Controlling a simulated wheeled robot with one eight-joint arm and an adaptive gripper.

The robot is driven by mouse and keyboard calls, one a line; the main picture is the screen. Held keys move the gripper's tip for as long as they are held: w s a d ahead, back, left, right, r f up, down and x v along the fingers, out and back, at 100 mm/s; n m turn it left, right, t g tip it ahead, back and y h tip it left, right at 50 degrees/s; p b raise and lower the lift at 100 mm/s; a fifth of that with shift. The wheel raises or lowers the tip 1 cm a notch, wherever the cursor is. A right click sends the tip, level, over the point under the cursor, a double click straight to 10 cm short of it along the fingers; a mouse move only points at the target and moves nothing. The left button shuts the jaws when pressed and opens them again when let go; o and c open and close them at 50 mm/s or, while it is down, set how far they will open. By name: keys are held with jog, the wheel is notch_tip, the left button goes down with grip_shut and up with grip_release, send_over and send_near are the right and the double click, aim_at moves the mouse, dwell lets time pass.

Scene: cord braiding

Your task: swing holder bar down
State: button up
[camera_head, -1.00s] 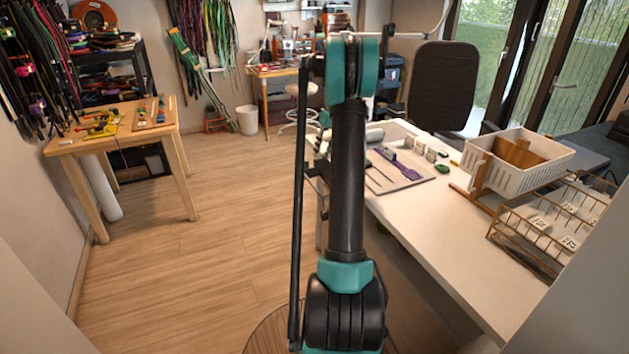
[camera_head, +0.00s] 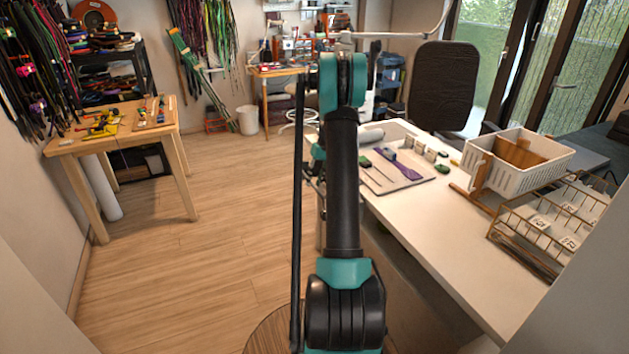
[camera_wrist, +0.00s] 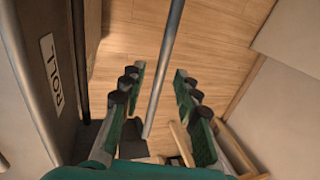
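My gripper (camera_wrist: 159,70) shows in the wrist view with its two green fingers apart, black pads along them. A plain grey bar (camera_wrist: 163,70) runs between the fingers from the top edge down toward the palm. Clear gaps show on both sides, so the fingers are not closed on it. I cannot tell whether this is the holder bar. In the head view my arm hides most of the gripper; small teal parts (camera_head: 318,152) show left of the arm. A long dark upright rod (camera_head: 297,220) stands left of my arm there; I cannot tell whether it is mine.
A grey body with a "ROLL" label (camera_wrist: 50,65) is close on the left in the wrist view. The white worktable (camera_head: 425,225) on the right holds a tool board, a white basket (camera_head: 525,175) and a wire rack (camera_head: 540,225). The wooden floor (camera_head: 215,240) at left is clear.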

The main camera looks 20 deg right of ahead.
grip_shut()
jog(key=shift+a, duration=0.1)
jog(key=shift+a+h, duration=0.55)
jog(key=shift+h, duration=0.25)
jog(key=a+f+h, duration=0.6)
jog(key=f+h, duration=0.2)
jog(key=h, duration=0.9)
jog(key=shift+s+a+t, duration=0.15)
jog(key=shift+t, duration=0.25)
